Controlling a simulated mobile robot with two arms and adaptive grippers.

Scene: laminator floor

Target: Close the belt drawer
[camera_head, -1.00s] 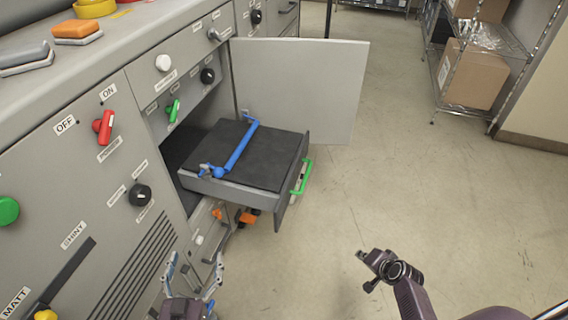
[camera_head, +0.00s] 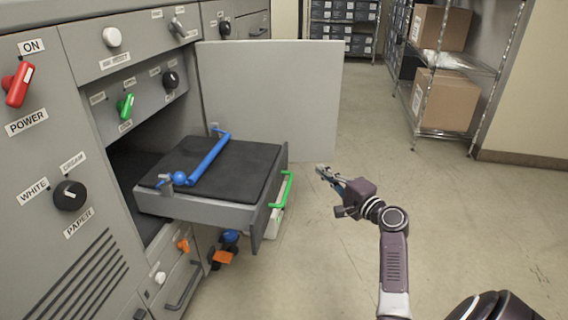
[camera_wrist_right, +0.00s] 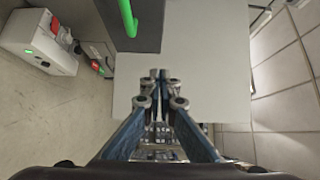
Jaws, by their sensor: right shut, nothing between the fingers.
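The belt drawer (camera_head: 215,212) is pulled out of the grey cabinet, with a dark belt surface on top and a blue bar (camera_head: 208,158) lying across it. Its green front handle (camera_head: 281,189) faces right, and the handle also shows at the top of the right wrist view (camera_wrist_right: 128,18). My right gripper (camera_head: 322,170) is to the right of the drawer front, apart from the handle. Its fingertips (camera_wrist_right: 158,75) are together and empty in the right wrist view. My left gripper is out of the head view.
An open grey door panel (camera_head: 270,100) stands behind the drawer. The cabinet front carries a red power knob (camera_head: 17,84), a green knob (camera_head: 126,106) and orange knobs below. A wire shelf with cardboard boxes (camera_head: 441,100) stands at the back right. The floor between is clear.

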